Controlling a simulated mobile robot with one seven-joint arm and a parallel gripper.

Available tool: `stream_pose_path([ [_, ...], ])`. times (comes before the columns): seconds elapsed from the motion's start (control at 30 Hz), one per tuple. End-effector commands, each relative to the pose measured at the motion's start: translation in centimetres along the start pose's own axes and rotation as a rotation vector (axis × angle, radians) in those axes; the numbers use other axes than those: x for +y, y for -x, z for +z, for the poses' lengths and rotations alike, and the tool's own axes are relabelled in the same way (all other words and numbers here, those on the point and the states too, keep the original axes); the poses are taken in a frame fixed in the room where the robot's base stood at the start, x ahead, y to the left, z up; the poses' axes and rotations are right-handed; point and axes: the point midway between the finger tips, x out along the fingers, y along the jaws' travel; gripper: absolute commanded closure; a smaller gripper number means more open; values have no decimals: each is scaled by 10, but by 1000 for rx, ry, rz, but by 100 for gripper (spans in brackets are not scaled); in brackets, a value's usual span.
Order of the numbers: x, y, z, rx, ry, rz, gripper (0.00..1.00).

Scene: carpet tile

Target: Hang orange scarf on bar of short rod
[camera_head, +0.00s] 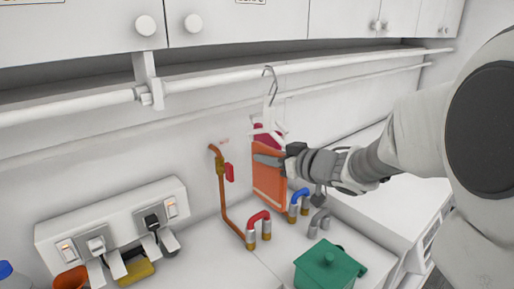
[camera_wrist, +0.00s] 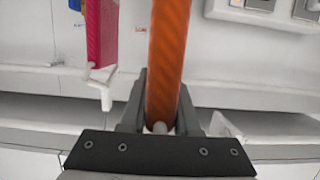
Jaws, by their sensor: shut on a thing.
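The orange scarf (camera_head: 269,178) hangs flat and upright in front of the back wall. My gripper (camera_head: 272,160) is shut on it near its upper part. In the wrist view the scarf (camera_wrist: 168,55) is a ribbed orange strip between the two fingers (camera_wrist: 160,110). A long white rod (camera_head: 340,62) runs under the cabinets, above the scarf and apart from it. A white hanger with a grey hook (camera_head: 269,82) hangs at this rod. I cannot tell which bar is the short rod's. A crimson cloth (camera_head: 264,130) shows by the hanger, behind the scarf; it also shows in the wrist view (camera_wrist: 101,35).
A bracket (camera_head: 148,88) holds the rod at left. Cabinets close off the space above.

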Motion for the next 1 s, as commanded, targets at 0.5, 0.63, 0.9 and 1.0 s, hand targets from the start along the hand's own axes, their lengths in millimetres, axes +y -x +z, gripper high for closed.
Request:
stream_pose_path([
  [0.5, 0, 60, 18, 1, -1, 2, 100],
  [0.63, 1, 75, 23, 0, 0, 2, 100],
  [0.9, 1, 106, 33, -1, 0, 2, 100],
  [1.0, 1, 117, 37, 0, -1, 3, 100],
])
